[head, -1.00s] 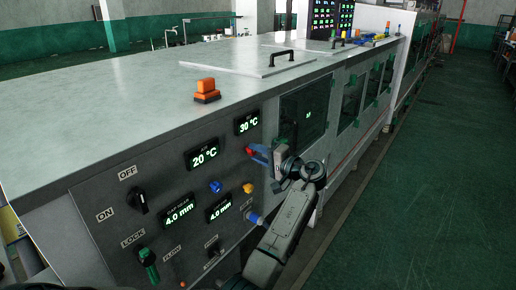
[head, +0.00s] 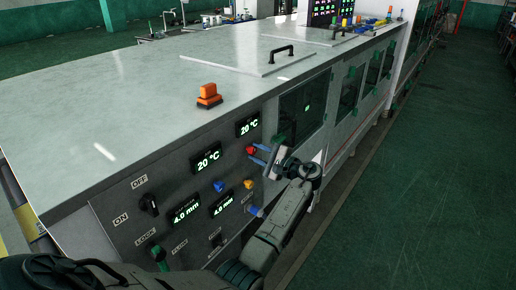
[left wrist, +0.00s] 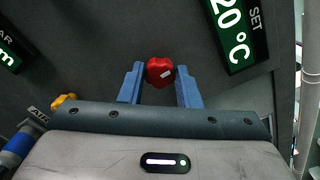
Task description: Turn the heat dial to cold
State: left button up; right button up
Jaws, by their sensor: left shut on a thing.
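The red heat dial (head: 252,149) sits on the dark front panel, below the right temperature display (head: 248,125), which reads 20 °C. In the left wrist view the dial (left wrist: 159,71) has a small white mark at its lower right. My left gripper (head: 259,154) is shut on the dial. In the left wrist view its blue fingers (left wrist: 158,84) stand on either side of the knob. The display in that view (left wrist: 234,32) reads 20 °C beside the word SET. My right gripper is not in view.
A second display (head: 206,158) also reads 20 °C. Blue (head: 218,186) and yellow (head: 249,184) knobs lie below, near two 4.0 mm displays (head: 186,211). A black ON/OFF switch (head: 149,205) is at left. Green floor to the right is clear.

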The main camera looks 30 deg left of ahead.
pick_arm(q)
jog(key=shift+m+p, duration=0.3)
jog(key=shift+m, duration=0.1)
jog(key=o, duration=1)
jog(key=d+b, duration=0.1)
jog(key=d, duration=0.2)
jog(key=d+b, duration=0.1)
jog(key=d, duration=0.3)
jog(key=d+b, duration=0.2)
jog(key=d, duration=0.1)
jog(key=shift+s+d, duration=0.4)
